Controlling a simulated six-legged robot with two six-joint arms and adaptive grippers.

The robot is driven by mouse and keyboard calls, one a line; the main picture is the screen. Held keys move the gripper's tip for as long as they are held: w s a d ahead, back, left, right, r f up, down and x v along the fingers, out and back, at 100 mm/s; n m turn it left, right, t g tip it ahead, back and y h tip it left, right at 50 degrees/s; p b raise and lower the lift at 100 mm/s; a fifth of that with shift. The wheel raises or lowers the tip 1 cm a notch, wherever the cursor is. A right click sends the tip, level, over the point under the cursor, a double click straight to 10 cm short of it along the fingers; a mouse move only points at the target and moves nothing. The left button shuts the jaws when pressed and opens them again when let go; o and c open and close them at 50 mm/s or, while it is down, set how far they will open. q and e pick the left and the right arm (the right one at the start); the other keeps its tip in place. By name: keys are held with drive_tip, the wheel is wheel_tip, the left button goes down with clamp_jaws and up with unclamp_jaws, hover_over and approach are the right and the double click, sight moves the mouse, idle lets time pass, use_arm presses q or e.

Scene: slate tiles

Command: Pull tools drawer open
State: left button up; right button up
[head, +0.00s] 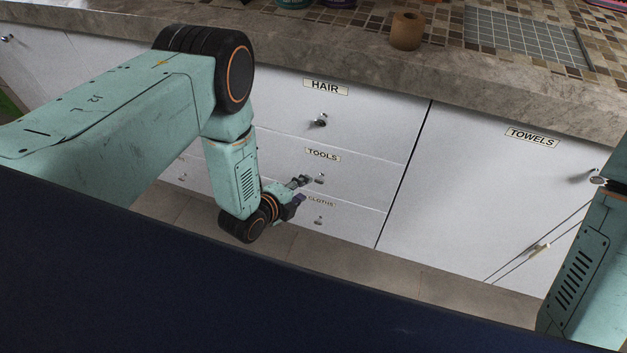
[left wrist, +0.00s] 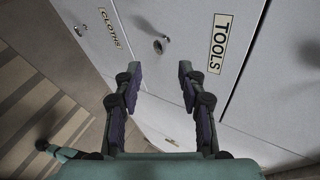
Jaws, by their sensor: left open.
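The tools drawer (head: 365,177) is a white front in the middle of a stack, under a TOOLS label, and looks flush with its neighbours. Its small round metal knob (head: 320,178) shows below the label; the knob also shows in the left wrist view (left wrist: 158,45). My left gripper (head: 301,191) is close in front of this drawer, a little left of and below the knob. In the left wrist view the open, empty fingers (left wrist: 154,73) point towards the knob, which lies beyond the tips and apart from them. My right gripper is not clearly seen; part of my right arm shows at the right edge.
The hair drawer (head: 375,125) is above and the cloths drawer (head: 355,219) below, both with knobs. The towels door (head: 490,190) is to the right. A stone countertop (head: 450,77) overhangs the fronts, with a brown roll (head: 406,31) on it.

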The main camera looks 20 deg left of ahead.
sight(318, 181)
use_arm(q)
drive_tip(key=b+x, duration=0.2)
drive_tip(key=x, duration=0.4)
drive_tip(key=shift+f+b, duration=0.25)
drive_tip(key=shift+b, duration=0.05)
drive_tip(key=shift+w+d+f, duration=0.2)
drive_tip(key=shift+w, duration=0.35)
drive_tip(key=shift+c, duration=0.3)
clamp_jaws()
